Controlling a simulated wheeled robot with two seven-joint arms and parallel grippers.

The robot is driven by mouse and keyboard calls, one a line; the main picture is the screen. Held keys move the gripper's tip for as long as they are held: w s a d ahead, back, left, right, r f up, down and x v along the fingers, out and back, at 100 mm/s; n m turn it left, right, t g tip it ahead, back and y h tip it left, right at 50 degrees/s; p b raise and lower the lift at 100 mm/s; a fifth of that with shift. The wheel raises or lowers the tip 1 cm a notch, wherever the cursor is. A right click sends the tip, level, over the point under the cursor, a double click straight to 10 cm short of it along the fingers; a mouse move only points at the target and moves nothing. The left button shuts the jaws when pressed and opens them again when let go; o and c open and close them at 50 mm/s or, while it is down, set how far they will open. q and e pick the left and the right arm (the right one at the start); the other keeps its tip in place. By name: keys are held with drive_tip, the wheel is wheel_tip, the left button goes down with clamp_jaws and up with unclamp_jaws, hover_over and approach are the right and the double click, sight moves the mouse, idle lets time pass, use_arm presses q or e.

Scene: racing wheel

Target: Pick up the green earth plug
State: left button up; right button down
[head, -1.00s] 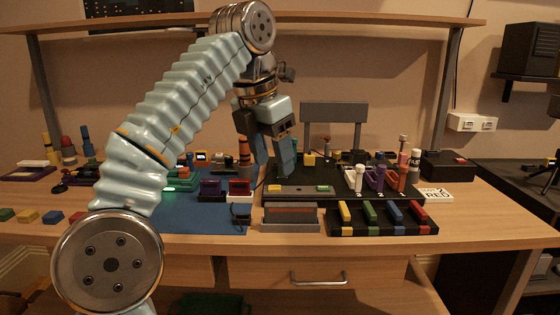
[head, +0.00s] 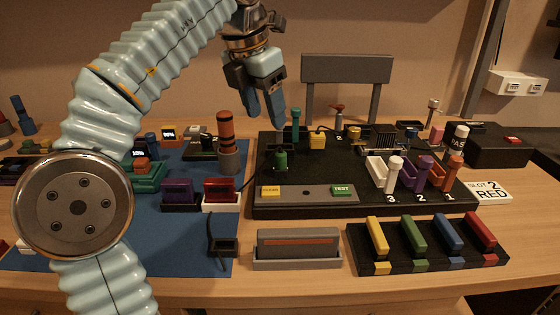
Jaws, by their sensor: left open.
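A small dark green plug-like piece (head: 280,161) stands at the left part of the black board (head: 300,207), with a dark cable beside it. A teal-green upright piece (head: 295,124) stands behind it at the board's back edge. I cannot tell for sure which one is the earth plug. My left gripper (head: 267,110) is open and empty, fingers pointing down, above the board's back left and just left of the teal piece in the picture. Its height above the board is hard to judge. My right gripper is not in view.
A grey tray (head: 297,250) and a coloured-bar rack (head: 430,246) lie in front. The blue mat (head: 190,232) has some clear room.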

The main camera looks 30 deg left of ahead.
use_arm(q)
hover_over(280, 153)
drive_tip(key=s+a, duration=0.1)
wheel_tip(280, 153, down, 5)
drive_tip(key=x, duration=0.5)
drive_tip(key=shift+s+d+f, duration=0.1)
drive_tip(key=shift+s+d, duration=0.1)
drive_tip(key=shift+d, duration=0.05)
drive_tip(key=shift+c, duration=0.4)
clamp_jaws()
